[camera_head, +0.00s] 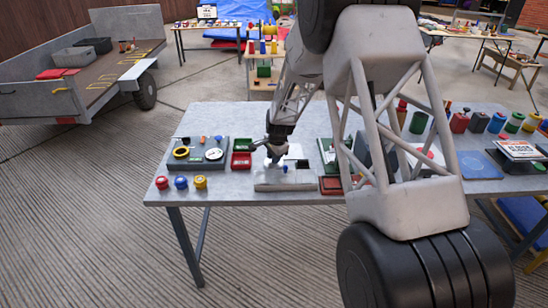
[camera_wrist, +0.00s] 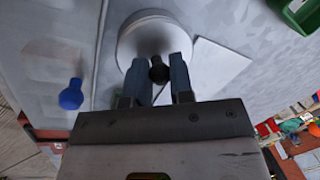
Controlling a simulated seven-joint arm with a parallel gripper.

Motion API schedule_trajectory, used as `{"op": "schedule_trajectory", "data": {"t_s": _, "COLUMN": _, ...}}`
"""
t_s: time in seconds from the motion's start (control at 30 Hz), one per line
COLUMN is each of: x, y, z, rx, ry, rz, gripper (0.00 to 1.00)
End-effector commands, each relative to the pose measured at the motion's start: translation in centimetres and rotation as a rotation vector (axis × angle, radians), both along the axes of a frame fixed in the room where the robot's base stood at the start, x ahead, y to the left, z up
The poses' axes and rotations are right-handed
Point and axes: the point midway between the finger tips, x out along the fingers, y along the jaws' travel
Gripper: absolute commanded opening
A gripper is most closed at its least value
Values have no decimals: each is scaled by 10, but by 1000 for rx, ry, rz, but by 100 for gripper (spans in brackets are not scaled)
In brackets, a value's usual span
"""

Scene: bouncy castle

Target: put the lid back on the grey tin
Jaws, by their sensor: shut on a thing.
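My gripper (camera_head: 275,155) is low over the light grey board (camera_head: 270,187) near the front of the table. In the wrist view my gripper (camera_wrist: 158,75) has its two fingers shut on a small black knob (camera_wrist: 159,68). A pale grey round piece (camera_wrist: 150,32) lies just beyond the knob, and it looks like the lid or the tin's top. I cannot tell whether the lid rests on the tin or hangs apart from it. In the head view the lid and tin are mostly hidden by my gripper.
A blue knob (camera_wrist: 72,95) stands on the board beside the round piece. A pale square plate (camera_wrist: 208,68) lies on the other side. Red and green trays (camera_head: 241,160) sit left of the board. Three coloured jars (camera_head: 181,183) stand at the table's front left.

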Motion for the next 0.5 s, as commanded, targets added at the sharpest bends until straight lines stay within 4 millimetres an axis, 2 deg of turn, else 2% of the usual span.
{"op": "schedule_trajectory", "data": {"t_s": 0.1, "x": 0, "y": 0, "z": 0, "rx": 0, "ry": 0, "rz": 0, "gripper": 0}}
{"op": "schedule_trajectory", "data": {"t_s": 0.13, "x": 0, "y": 0, "z": 0, "rx": 0, "ry": 0, "rz": 0, "gripper": 24}}
{"op": "schedule_trajectory", "data": {"t_s": 0.3, "x": 0, "y": 0, "z": 0, "rx": 0, "ry": 0, "rz": 0, "gripper": 50}}
{"op": "schedule_trajectory", "data": {"t_s": 0.5, "x": 0, "y": 0, "z": 0, "rx": 0, "ry": 0, "rz": 0, "gripper": 51}}
